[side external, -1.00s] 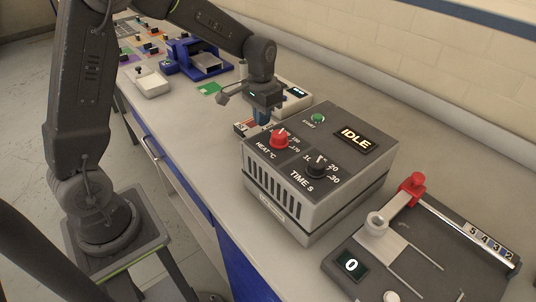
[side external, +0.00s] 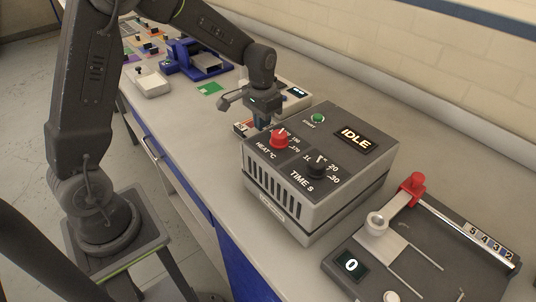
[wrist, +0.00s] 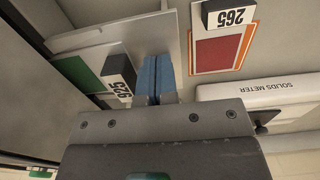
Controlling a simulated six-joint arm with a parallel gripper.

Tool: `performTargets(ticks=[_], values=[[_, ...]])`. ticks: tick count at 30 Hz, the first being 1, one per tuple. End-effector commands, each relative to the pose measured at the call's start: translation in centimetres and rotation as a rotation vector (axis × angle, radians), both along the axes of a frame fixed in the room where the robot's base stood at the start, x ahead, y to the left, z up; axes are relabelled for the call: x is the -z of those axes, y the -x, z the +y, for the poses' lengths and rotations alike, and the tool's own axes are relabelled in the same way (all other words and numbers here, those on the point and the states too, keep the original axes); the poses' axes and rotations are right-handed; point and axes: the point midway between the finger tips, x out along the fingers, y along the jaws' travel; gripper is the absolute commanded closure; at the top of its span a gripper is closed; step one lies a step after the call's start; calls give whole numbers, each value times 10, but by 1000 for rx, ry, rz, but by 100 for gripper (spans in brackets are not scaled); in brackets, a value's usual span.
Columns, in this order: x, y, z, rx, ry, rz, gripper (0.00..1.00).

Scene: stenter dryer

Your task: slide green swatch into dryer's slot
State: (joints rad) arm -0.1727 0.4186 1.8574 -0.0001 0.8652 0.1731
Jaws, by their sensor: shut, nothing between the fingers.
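The grey dryer (side external: 300,190) stands on the bench with its display reading IDLE. Its slot side faces away from the side camera and is hidden there. In the wrist view the green swatch (wrist: 80,72) lies on a pale plate (wrist: 110,38), beside a dark wall at the left. A black block (wrist: 117,72) with a white 925 label is on the swatch. My gripper's blue fingers (wrist: 157,76) are shut together, with nothing between them, just right of that block. I cannot tell whether they touch it. In the side view my gripper (side external: 262,122) is low behind the dryer.
A red swatch (wrist: 216,50) with a 265 block (wrist: 229,17) lies right of my fingers. The solids meter (wrist: 255,90) is further right. A green patch (side external: 210,88) lies on the bench beyond. A dark device with a red knob (side external: 412,185) stands front right.

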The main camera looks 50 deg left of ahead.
Motion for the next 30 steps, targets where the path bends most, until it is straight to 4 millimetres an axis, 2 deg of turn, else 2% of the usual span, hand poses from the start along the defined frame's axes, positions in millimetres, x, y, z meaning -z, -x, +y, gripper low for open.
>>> performTargets(ticks=[11, 30], values=[[-4, 0, 0, 0, 0, 0, 100], [-4, 0, -12, 0, 0, 0, 100]])
